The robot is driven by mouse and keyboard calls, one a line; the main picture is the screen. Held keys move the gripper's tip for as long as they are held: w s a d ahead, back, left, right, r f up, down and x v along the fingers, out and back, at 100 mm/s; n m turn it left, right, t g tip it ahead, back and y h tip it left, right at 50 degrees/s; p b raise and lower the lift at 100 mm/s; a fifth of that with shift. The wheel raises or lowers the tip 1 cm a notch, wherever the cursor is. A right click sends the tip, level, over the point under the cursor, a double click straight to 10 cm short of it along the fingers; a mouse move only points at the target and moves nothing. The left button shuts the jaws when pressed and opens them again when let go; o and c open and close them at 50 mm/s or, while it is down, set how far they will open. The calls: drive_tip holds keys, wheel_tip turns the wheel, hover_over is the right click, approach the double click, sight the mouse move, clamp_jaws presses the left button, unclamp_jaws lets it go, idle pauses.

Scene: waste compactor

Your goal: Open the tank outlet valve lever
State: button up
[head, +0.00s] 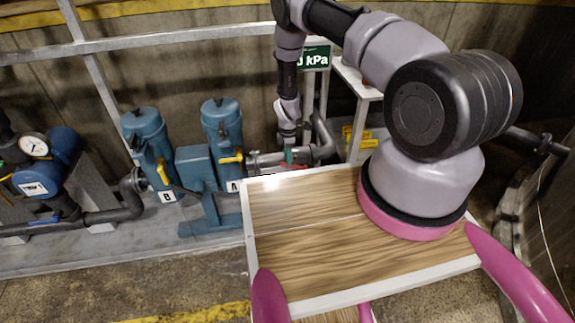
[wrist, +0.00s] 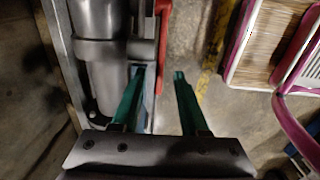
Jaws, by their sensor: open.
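A small red part (head: 301,167) shows in the head view beside the pipe, partly hidden by the table edge. The grey pipe and valve body (wrist: 100,60) fill the left of the wrist view. My gripper (wrist: 159,72) is open, its two green fingers apart with nothing held. In the head view my gripper (head: 289,156) is small at the pipe.
Two blue filter units (head: 222,130) with yellow handles stand left of the pipe. A green kPa display (head: 313,58) and a white stand (head: 358,80) are behind. My wooden-topped base is in front. Concrete floor (head: 150,270) is clear at front left.

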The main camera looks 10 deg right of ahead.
sight(294, 166)
wheel_tip(294, 166, down, 4)
drive_tip(key=shift+f, duration=0.1)
clamp_jaws()
idle(1.5)
